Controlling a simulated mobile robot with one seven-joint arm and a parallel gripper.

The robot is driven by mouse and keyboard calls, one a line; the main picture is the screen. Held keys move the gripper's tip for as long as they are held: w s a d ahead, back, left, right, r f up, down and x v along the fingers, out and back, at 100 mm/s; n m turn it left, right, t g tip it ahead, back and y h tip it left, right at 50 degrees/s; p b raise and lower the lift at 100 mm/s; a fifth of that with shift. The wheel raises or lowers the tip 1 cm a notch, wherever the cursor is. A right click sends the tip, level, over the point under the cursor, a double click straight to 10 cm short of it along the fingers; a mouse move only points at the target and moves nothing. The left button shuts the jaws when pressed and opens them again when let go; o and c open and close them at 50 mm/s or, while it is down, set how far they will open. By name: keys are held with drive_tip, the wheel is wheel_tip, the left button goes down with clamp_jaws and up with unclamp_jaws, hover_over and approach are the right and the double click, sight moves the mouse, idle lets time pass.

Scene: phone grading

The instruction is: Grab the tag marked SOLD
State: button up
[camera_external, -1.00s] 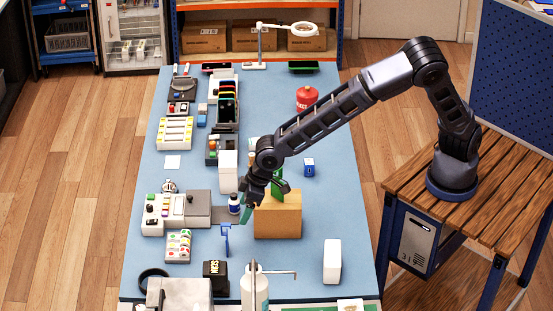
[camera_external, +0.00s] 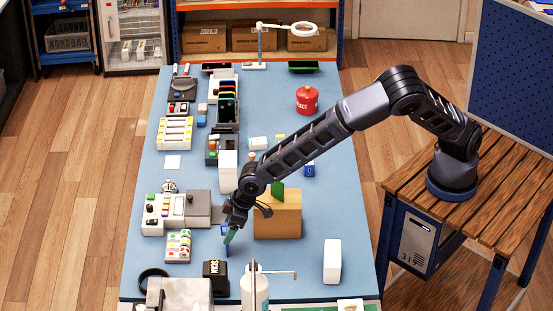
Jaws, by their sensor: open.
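I cannot make out any tag with readable SOLD lettering. My gripper (camera_external: 227,238) is open and points down at a small blue stand-like object (camera_external: 223,229) on the blue-topped table (camera_external: 300,210). The green fingers partly cover this object, and I cannot tell whether they touch it. No held thing shows between the fingers. Small white and green items (camera_external: 258,143) lie beyond my arm, with any marking on them too small to read.
A tan wooden block (camera_external: 278,222) with a green piece stands right of my gripper. A black box marked SCAN (camera_external: 215,272), a white bottle (camera_external: 255,290) and a tray of coloured dots (camera_external: 178,246) are nearby.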

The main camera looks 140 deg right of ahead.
drive_tip(key=shift+x, duration=1.6)
drive_tip(key=shift+s, duration=0.1)
drive_tip(key=c, duration=1)
drive_tip(key=shift+c, duration=0.2)
